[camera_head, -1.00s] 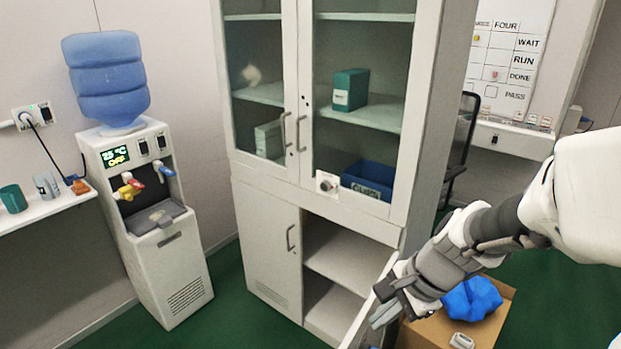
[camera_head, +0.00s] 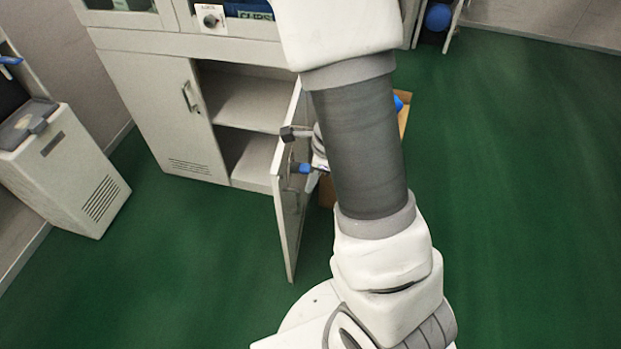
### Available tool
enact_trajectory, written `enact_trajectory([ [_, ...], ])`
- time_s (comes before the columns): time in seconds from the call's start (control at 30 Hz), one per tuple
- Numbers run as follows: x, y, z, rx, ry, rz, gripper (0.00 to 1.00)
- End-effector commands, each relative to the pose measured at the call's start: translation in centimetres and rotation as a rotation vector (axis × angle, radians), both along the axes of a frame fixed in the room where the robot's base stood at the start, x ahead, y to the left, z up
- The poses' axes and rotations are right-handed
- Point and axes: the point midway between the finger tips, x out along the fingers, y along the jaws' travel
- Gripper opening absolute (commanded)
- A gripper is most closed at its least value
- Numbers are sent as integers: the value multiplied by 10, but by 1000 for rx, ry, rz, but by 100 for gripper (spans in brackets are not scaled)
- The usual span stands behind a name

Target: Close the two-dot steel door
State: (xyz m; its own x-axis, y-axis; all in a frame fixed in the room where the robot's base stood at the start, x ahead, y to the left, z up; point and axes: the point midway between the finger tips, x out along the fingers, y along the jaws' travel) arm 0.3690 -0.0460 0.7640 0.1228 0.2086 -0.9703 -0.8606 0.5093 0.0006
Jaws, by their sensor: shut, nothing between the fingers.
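The steel door (camera_head: 289,215) of the lower cabinet stands wide open, swung out toward me from the right side of the open compartment. Its dot marking is not readable from here. My gripper (camera_head: 294,150) is beside the upper part of the door, against or close to its visible face; I cannot tell whether it touches. The gripper is shut and empty. My forearm hides much of the wrist and whatever lies behind it. The open compartment (camera_head: 240,112) shows a shelf and looks empty.
The left lower door (camera_head: 160,110) with a handle is shut. A water dispenser (camera_head: 65,170) stands at the left. A cardboard box (camera_head: 404,115) sits behind my arm, mostly hidden. Green floor is clear in front of the cabinet and at the right.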

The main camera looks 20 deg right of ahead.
Motion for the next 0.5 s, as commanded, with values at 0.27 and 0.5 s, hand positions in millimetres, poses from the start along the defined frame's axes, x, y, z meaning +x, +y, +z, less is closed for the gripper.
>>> enact_trajectory([
  [0.27,7,12,-60,-1,1,2,0],
  [0.5,22,38,-52,-1,-1,6,0],
])
